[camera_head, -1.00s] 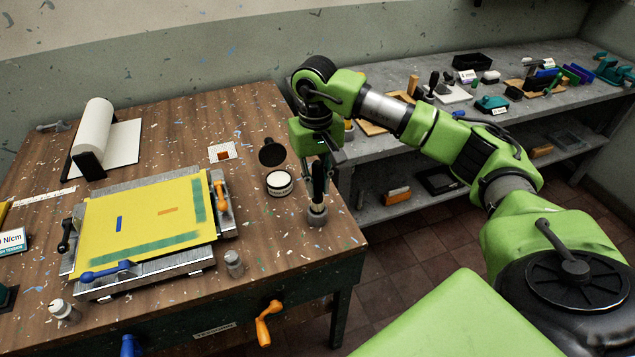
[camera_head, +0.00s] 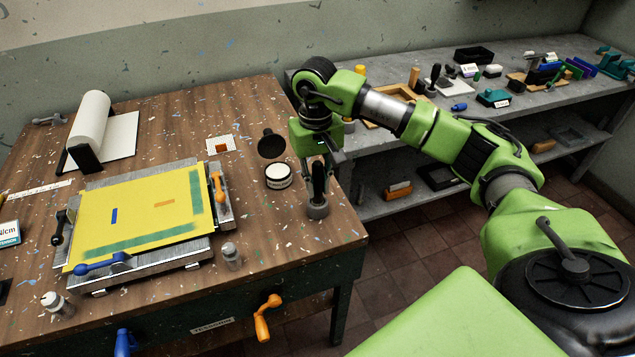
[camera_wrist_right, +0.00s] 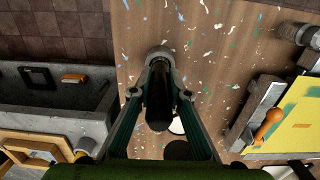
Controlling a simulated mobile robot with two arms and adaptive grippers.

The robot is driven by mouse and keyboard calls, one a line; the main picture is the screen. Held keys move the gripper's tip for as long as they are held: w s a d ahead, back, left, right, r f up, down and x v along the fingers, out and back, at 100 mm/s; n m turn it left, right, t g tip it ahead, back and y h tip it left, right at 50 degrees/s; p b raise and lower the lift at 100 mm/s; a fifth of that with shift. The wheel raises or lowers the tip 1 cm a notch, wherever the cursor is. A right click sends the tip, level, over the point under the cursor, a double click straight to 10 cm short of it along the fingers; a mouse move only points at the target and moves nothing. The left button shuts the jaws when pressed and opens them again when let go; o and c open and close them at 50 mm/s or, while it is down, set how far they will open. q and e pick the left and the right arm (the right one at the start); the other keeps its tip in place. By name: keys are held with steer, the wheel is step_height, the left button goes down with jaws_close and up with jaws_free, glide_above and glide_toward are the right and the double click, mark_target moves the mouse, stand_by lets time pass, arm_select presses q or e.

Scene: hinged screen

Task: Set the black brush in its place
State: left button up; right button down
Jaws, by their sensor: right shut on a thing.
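The black brush (camera_head: 318,184) is upright near the right edge of the wooden table. My right gripper (camera_head: 319,170) is shut on it from above. Its lower end meets a small grey round holder (camera_head: 317,208) on the table; how deep it sits inside, I cannot tell. In the right wrist view the dark brush (camera_wrist_right: 158,105) lies between the two fingers, with the grey holder (camera_wrist_right: 160,56) at its far end. My left gripper is not in view.
The grey shelf (camera_head: 375,165) stands right of the table.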

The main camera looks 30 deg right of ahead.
mark_target(317, 163)
steer(key=shift+f+b, duration=0.4)
steer(key=shift+f, duration=0.2)
steer(key=c, duration=1.8)
jaws_free()
steer(key=shift+c, duration=0.2)
steer(key=shift+r, duration=0.1)
step_height(317, 163, up, 12)
steer(key=shift+w+f, duration=0.1)
steer(key=shift+w, duration=0.05)
